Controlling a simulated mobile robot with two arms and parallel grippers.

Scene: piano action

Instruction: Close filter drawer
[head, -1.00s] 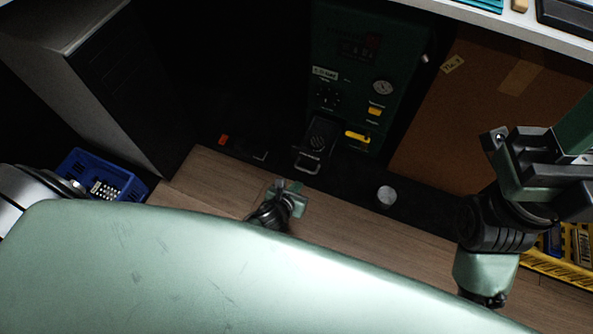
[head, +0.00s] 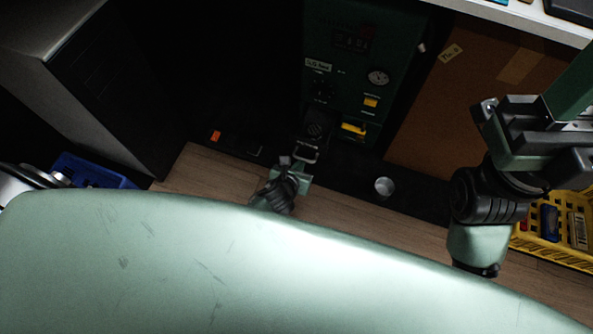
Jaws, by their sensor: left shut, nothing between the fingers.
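The filter drawer (head: 315,130) is a black unit with a round grille, low on the front of a dark green machine (head: 350,70). It appears to stick out from the panel, with a loop-like handle (head: 306,153) at its near end. My left gripper (head: 286,161) is shut and empty, just in front and to the left of the handle. I cannot tell whether it touches the handle. My right arm is at the right, far from the drawer; its gripper (head: 478,268) points down and its fingers are not clear.
A yellow lever (head: 354,129) sits right of the drawer. A metal cup-like cylinder (head: 384,186) stands on the dark base. A brown board (head: 440,110) leans at right. A yellow crate (head: 560,245) and a blue crate (head: 90,170) stand at the sides. My pale green body hides the foreground.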

